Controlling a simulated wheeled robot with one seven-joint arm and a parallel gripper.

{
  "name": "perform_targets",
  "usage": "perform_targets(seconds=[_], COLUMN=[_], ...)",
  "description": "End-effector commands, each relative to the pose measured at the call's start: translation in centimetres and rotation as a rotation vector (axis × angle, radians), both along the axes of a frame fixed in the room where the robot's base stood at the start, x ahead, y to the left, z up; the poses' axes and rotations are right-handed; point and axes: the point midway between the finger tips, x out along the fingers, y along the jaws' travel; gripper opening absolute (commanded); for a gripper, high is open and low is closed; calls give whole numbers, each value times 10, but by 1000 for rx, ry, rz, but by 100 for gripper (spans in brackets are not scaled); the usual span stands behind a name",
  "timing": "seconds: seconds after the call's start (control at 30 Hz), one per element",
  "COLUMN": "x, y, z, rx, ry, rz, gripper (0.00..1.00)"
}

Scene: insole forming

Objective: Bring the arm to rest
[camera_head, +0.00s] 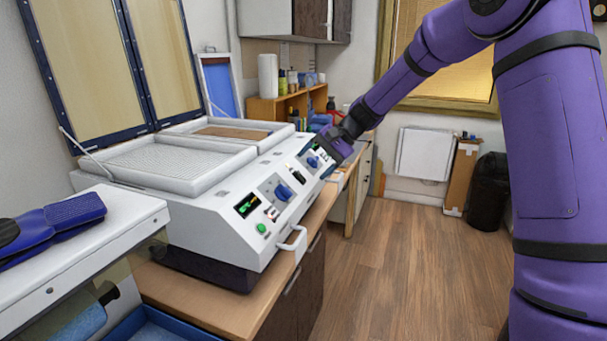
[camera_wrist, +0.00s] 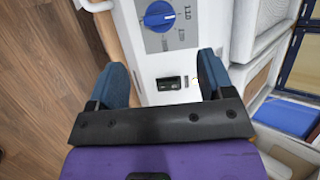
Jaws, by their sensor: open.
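My purple arm reaches from the right across to the forming machine (camera_head: 215,205). My gripper (camera_head: 325,158) is at the right end of the machine's front panel in the head view. In the wrist view my gripper (camera_wrist: 165,85) is open, with its two blue fingers apart and nothing between them. A small black switch (camera_wrist: 169,84) on the white panel shows between the fingers, and a blue knob (camera_wrist: 159,16) is above it. I cannot tell whether the fingers touch the panel.
The machine stands on a wooden counter (camera_head: 205,307) with both lids raised. Blue insoles (camera_head: 50,226) lie on a white unit at left. A wooden shelf (camera_head: 287,106) with bottles stands behind. A black bin (camera_head: 489,192) is by the far wall. The wooden floor (camera_head: 410,270) is clear.

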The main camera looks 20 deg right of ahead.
Motion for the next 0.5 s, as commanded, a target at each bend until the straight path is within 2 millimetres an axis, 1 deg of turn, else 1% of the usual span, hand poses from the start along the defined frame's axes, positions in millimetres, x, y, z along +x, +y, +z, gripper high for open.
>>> perform_targets(seconds=[0.13,0.5], x=[-1,-1], y=[-7,-8], z=[7,8], rx=[0,0], ry=[1,1], rz=[1,1], gripper=[74,74])
